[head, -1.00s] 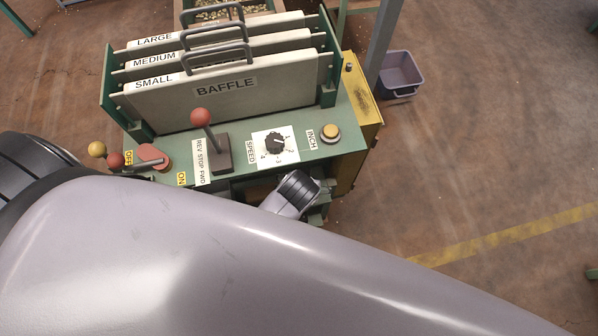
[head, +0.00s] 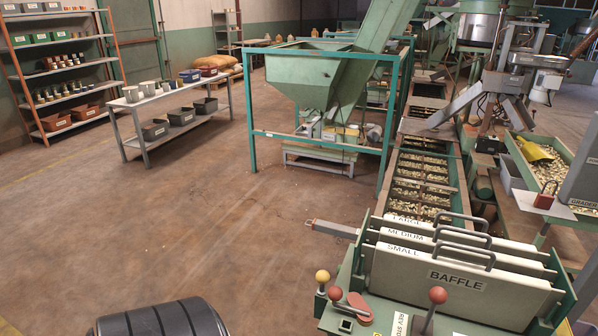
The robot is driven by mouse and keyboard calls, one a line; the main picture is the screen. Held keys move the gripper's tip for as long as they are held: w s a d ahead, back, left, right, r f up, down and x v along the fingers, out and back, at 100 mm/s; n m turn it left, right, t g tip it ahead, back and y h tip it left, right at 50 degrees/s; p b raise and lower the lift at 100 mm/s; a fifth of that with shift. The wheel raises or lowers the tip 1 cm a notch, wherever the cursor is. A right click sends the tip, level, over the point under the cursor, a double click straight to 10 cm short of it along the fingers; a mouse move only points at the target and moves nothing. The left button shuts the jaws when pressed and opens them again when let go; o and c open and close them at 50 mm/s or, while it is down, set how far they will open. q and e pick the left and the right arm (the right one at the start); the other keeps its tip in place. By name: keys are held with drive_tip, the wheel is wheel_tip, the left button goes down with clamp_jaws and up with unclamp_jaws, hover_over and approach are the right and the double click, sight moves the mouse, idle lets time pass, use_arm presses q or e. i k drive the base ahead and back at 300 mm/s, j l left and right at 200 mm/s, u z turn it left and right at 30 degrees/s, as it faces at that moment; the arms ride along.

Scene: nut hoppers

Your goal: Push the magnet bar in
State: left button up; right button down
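A grey bar (head: 332,229), which looks like the magnet bar, sticks out to the left from the machine's side, just behind the baffle plates. Its square outer end points left, and its inner end runs in behind the green frame. It carries no label that I can read. Neither gripper shows in the head view. A dark ribbed part of my own arm shows at the bottom left, well apart from the bar.
Baffle plates (head: 470,282) with handles stand right of the bar. Yellow (head: 322,276) and red (head: 438,295) knobs rise in front. A trough of nuts (head: 420,180) runs behind. The floor (head: 230,220) left of the bar is clear. A green hopper (head: 310,72) stands beyond.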

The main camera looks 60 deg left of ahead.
sight(346, 233)
drive_tip(key=u, duration=0.4)
drive_tip(key=j+u, duration=0.15)
drive_tip(key=u, duration=0.25)
drive_tip(key=k+j+u, duration=0.1)
drive_tip(key=u, duration=0.75)
drive_tip(key=i+j+z, duration=0.1)
drive_tip(key=z, duration=0.55)
drive_tip(key=i+j+z, duration=0.2)
drive_tip(key=j, duration=0.15)
drive_tip(key=i+j+z, duration=0.2)
drive_tip(key=j, duration=0.15)
drive_tip(key=i+j+z, duration=0.15)
drive_tip(key=j, duration=0.2)
drive_tip(key=i+j+z, duration=0.2)
drive_tip(key=j, duration=0.2)
drive_tip(key=j+z, duration=0.2)
drive_tip(key=j, duration=0.2)
